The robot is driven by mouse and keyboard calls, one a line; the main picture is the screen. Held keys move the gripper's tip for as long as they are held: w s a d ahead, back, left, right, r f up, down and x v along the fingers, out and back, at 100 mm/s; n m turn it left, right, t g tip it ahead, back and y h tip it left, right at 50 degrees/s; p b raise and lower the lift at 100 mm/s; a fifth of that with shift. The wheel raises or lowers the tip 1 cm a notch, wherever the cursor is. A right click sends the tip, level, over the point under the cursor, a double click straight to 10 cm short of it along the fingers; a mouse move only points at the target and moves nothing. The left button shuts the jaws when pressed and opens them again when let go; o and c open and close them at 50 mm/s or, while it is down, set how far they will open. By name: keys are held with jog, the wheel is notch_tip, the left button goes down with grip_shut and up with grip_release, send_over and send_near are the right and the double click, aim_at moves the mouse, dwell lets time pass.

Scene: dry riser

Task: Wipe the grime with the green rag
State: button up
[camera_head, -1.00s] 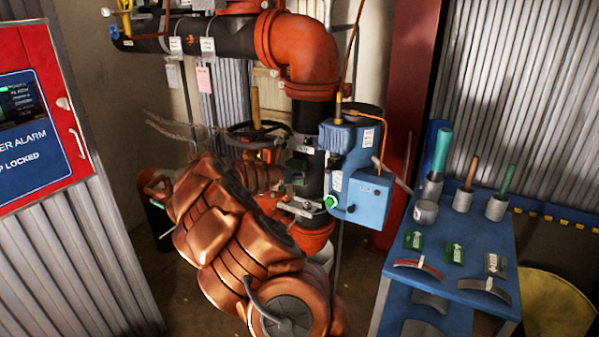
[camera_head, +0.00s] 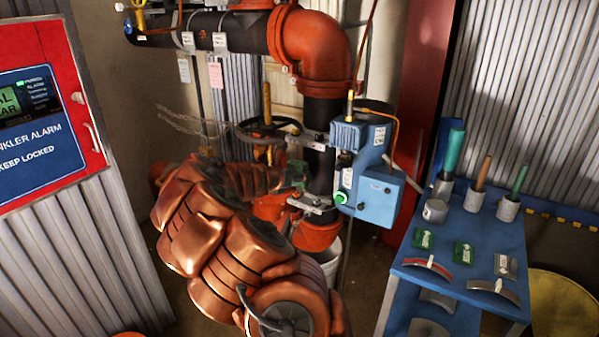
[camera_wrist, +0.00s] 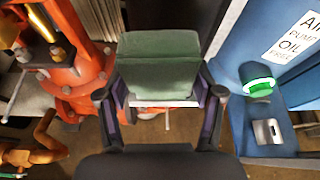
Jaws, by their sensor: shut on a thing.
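My gripper (camera_wrist: 160,108) is shut on the green rag (camera_wrist: 157,64), a folded, pale green pad held between the two fingers in the wrist view. In the head view my copper-coloured arm reaches toward the black and orange pipe, and the gripper end is small, dark and largely hidden beside it. In the wrist view the rag appears in front of an orange flanged pipe (camera_wrist: 82,72), with a blue unit to the right. I cannot tell whether the rag touches anything. I cannot make out the grime in either view.
The blue pump box (camera_head: 372,196) is on the pipe's right. A blue cart (camera_head: 455,238) with cups, handled tools and green packets stands further right. A red alarm panel (camera_head: 45,120) is at left, a handwheel (camera_head: 268,130) behind the arm. A white bucket (camera_head: 328,262) stands below.

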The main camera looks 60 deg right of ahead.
jog(key=shift+s+a, duration=0.1)
jog(key=shift+a, duration=0.6)
jog(key=shift+a, duration=1.55)
